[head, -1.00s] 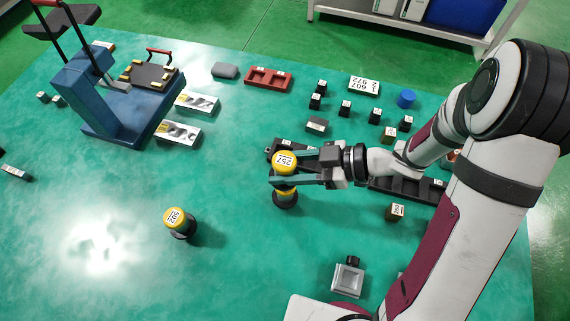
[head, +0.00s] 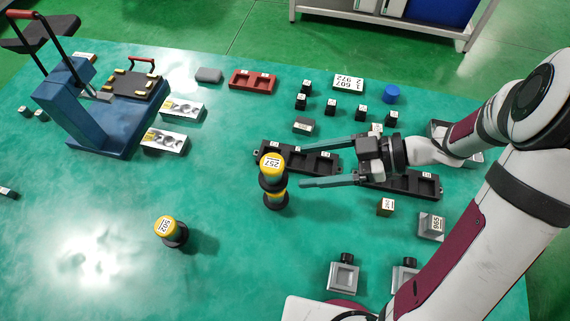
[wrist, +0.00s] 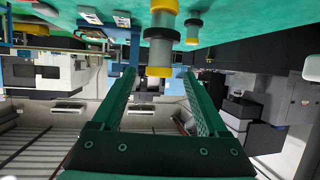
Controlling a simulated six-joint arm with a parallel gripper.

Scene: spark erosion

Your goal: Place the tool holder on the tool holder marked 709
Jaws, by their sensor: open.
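A yellow-topped tool holder marked 257 (head: 271,163) stands upright on top of a second yellow-and-black tool holder (head: 275,198), whose number is covered. My gripper (head: 297,166) is open and empty, just right of the stack, its fingers pointing left toward the upper holder and apart from it. In the wrist view, which is upside down, the upper holder (wrist: 159,52) shows ahead of and between my open fingers (wrist: 158,82). Another tool holder, apparently marked 502 (head: 166,228), stands alone to the left; it also shows in the wrist view (wrist: 193,30). I see no 709 mark.
Black racks (head: 300,157) lie behind the stack and at its right. Small black blocks, a red tray (head: 252,82) and a blue cylinder (head: 391,94) lie farther back. A blue fixture (head: 100,120) stands at back left. The front left table is mostly clear.

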